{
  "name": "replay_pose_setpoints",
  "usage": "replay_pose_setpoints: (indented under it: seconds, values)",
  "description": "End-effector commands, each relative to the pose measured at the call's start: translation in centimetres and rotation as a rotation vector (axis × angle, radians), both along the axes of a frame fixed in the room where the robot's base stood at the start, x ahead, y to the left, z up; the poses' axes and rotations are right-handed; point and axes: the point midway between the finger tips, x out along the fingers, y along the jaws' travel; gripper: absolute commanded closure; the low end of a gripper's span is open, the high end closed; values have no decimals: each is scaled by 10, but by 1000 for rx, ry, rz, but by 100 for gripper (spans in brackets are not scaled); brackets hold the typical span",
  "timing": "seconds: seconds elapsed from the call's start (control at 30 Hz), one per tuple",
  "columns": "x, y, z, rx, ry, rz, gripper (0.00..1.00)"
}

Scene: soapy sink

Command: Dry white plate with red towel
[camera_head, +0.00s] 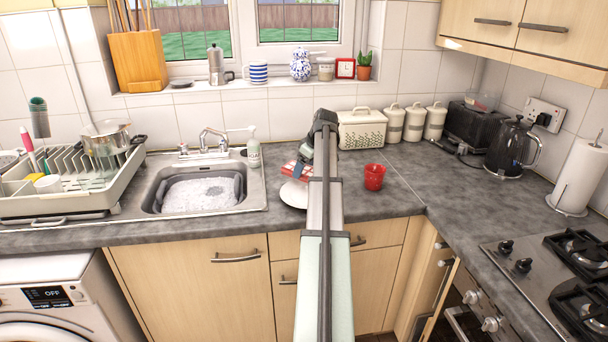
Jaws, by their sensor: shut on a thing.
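The white plate (293,194) lies on the grey counter, just right of the sink. My arm covers its right side. The red towel (291,170), with a light pattern, is at the far edge of the plate. My gripper (299,172) reaches down to the towel from the right and is shut on it. The fingertips are small and partly hidden. I cannot tell whether the towel touches the plate.
A soapy sink (258,212) and a dish rack (90,205) are to the left. A red cup (374,177) stands right of my arm. A cream bread bin (362,130) and canisters (414,122) line the wall. Counter (400,190) right of the cup is clear.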

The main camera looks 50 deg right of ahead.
Motion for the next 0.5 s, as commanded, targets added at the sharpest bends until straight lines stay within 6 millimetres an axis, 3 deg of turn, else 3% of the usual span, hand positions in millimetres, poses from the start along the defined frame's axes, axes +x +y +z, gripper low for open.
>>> replay_pose_setpoints:
  seconds: [0.5]
  values:
    - [0, 0, 46, 0, -1, 0, 59]
